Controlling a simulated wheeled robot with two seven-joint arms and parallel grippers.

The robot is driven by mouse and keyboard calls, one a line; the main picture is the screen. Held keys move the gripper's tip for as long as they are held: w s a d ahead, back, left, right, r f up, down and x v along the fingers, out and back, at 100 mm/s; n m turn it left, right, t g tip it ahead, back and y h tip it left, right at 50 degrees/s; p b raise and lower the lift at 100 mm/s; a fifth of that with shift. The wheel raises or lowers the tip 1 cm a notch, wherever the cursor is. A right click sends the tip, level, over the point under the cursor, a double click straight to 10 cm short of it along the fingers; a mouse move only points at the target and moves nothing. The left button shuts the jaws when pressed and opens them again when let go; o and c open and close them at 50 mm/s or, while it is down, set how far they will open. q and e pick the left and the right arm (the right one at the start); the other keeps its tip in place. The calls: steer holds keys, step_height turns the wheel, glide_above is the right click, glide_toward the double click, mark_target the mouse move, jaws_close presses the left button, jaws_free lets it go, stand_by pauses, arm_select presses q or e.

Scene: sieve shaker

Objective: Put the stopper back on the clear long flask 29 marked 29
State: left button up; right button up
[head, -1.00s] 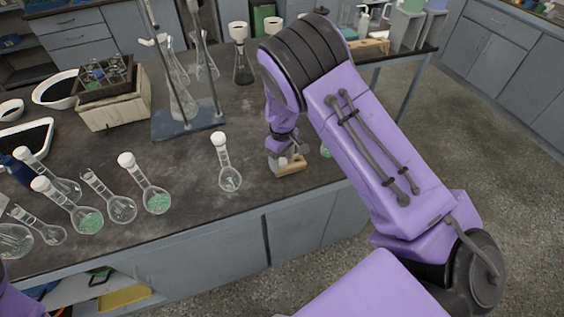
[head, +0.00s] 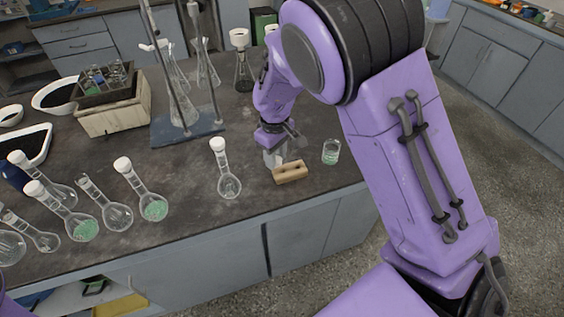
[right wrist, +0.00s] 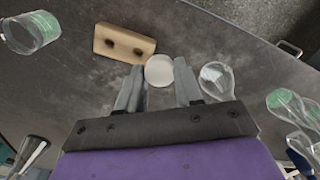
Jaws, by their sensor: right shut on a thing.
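My right gripper (head: 274,156) is just above the table, beside the wooden block's left end. In the right wrist view its fingers (right wrist: 160,88) are closed around a round white stopper (right wrist: 159,70). Two clear long-necked flasks without a white stopper lie among the row on the left: one (head: 117,216) and another further left (head: 45,241). I cannot read any number, so I cannot tell which is 29. A clear flask with a white stopper (head: 228,186) is left of my gripper; its body shows in the right wrist view (right wrist: 216,80). My left gripper is out of view.
The wooden block with two holes (head: 290,172) and a green-filled beaker (head: 331,152) stand right of my gripper. Several white-stoppered flasks, some with green contents (head: 153,207), are left. A blue-based stand (head: 187,130) and a wooden box (head: 112,118) are behind. Front-middle tabletop is clear.

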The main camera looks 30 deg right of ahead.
steer(key=s+a+r+b, duration=0.1)
steer(key=s+a+r, duration=0.3)
steer(key=a, duration=0.4)
steer(key=shift+s+r, duration=0.2)
steer(key=shift+s, duration=0.4)
